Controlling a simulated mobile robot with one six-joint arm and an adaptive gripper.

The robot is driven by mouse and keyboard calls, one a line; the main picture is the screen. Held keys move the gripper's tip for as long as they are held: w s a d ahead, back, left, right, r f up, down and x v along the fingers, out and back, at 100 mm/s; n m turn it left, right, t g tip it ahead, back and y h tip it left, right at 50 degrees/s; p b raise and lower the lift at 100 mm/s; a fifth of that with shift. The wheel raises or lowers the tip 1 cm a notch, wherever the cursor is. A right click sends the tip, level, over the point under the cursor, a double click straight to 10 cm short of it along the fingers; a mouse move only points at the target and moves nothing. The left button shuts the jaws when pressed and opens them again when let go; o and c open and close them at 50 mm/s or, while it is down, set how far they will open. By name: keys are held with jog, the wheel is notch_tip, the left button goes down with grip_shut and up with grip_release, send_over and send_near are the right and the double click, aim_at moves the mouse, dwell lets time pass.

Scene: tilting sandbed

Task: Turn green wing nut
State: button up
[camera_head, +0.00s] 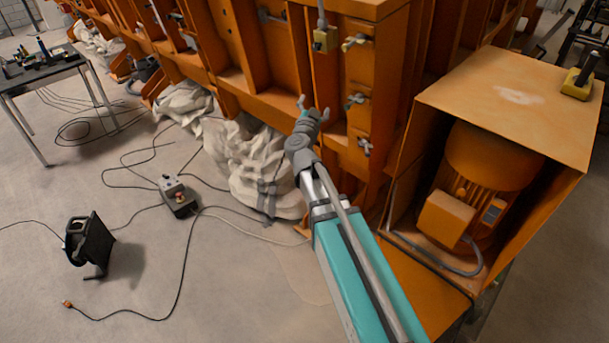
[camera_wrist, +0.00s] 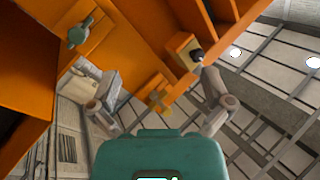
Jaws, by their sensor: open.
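The green wing nut (camera_head: 355,101) is the middle one of three on the orange upright post in the head view. In the wrist view the green wing nut (camera_wrist: 80,31) is at the upper left, outside the span of the fingers. My gripper (camera_head: 314,106) is open and empty, to the left of the green wing nut in the head view and apart from it. In the wrist view my gripper (camera_wrist: 160,80) has its fingers spread, with a yellow wing nut (camera_wrist: 158,100) showing between them.
The yellow wing nut (camera_head: 355,42) is above the green one, beside a yellow box (camera_head: 325,40) with a cable. A grey wing nut (camera_head: 364,147) is below. An orange motor housing (camera_head: 510,100) stands at the right. Cables and a control box (camera_head: 178,197) lie on the floor.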

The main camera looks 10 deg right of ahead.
jog(key=shift+s+a+f+n+g+y+p, duration=0.95)
jog(key=shift+s+a+f+n+g+y, duration=1.1)
jog(key=shift+a+n+y, duration=2.75)
jog(key=s+d+f+n+g+p, duration=0.1)
jog(key=s+d+f+g, duration=0.1)
jog(key=s+f+g, duration=0.2)
jog(key=s+d+f+g+y, duration=0.1)
jog(key=s+d+f+g, duration=0.1)
jog(key=s+f+g, duration=0.2)
jog(key=shift+s+d+f+n+p, duration=0.25)
jog(key=shift+s+f+n+p, duration=0.15)
jog(key=shift+s+f, duration=0.75)
jog(key=shift+s+r, duration=0.15)
jog(key=s+d+f+m+g+h, duration=0.1)
jog(key=s+d+f+g+h, duration=0.2)
jog(key=s+d+g, duration=0.3)
jog(key=s+d, duration=0.1)
jog(key=s, duration=0.4)
jog(key=shift+s+d+f+m+h, duration=0.2)
jog(key=shift+s+d+m+h, duration=0.1)
jog(key=shift+m, duration=0.1)
